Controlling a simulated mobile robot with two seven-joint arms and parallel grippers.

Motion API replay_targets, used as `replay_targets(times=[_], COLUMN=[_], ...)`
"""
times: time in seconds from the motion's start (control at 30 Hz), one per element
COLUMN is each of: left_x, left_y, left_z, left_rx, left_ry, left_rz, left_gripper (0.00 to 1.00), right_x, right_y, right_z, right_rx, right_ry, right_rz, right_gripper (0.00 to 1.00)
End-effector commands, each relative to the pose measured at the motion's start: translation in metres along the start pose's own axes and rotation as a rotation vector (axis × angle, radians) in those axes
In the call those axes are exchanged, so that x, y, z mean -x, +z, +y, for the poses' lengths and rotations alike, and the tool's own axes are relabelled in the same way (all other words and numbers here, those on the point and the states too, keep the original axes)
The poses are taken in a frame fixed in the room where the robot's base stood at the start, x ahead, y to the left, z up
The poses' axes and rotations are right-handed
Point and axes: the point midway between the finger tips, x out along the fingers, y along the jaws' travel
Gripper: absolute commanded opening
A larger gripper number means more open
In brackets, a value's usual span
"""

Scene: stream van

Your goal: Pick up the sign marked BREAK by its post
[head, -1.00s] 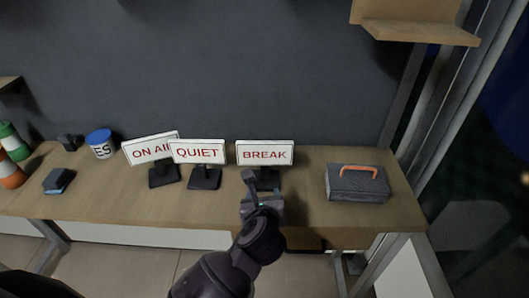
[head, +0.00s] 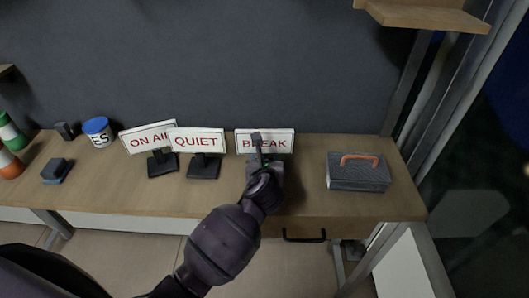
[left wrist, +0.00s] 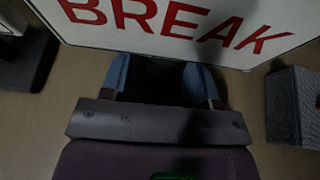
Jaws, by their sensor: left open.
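The BREAK sign (head: 280,142) stands upright on the table, a white board with red letters, the rightmost of three signs. In the left wrist view its board (left wrist: 190,28) fills the top of the picture. My left gripper (head: 262,155) is in front of this sign and hides part of its lettering and its post and base. In the left wrist view the left gripper (left wrist: 162,80) is open, its blue-grey fingers apart below the board's lower edge, with a dark shape between them. I cannot tell whether it touches the post. My right gripper is not in view.
The QUIET sign (head: 196,141) and the ON AIR sign (head: 148,138) stand close on the left. A grey case (head: 358,177) with an orange handle lies to the right. A blue-topped tub (head: 98,132) is farther left. The table (head: 110,198) is clear along its front.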

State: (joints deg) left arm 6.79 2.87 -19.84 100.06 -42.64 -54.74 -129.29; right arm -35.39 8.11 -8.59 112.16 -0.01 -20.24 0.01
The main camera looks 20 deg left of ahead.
Motion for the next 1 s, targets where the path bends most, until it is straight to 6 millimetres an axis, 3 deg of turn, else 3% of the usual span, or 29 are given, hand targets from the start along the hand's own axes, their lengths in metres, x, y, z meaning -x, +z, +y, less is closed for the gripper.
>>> replay_targets(times=[0.2,0.47,0.8,1.0], left_x=[-0.018,-0.020,-0.020,-0.019], left_y=[0.000,-0.001,-0.001,0.000], left_z=[0.000,0.000,0.000,0.000], left_rx=[0.000,0.000,0.000,0.000], left_ry=[0.001,0.001,0.001,0.000], left_rz=[0.001,0.001,0.000,0.000], left_gripper=[0.55,0.54,0.02,0.00], right_x=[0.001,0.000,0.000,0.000], right_y=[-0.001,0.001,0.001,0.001], right_z=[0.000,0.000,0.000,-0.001], right_rx=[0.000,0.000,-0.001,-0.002], right_ry=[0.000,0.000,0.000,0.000], right_rz=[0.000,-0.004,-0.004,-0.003], right_gripper=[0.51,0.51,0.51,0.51])
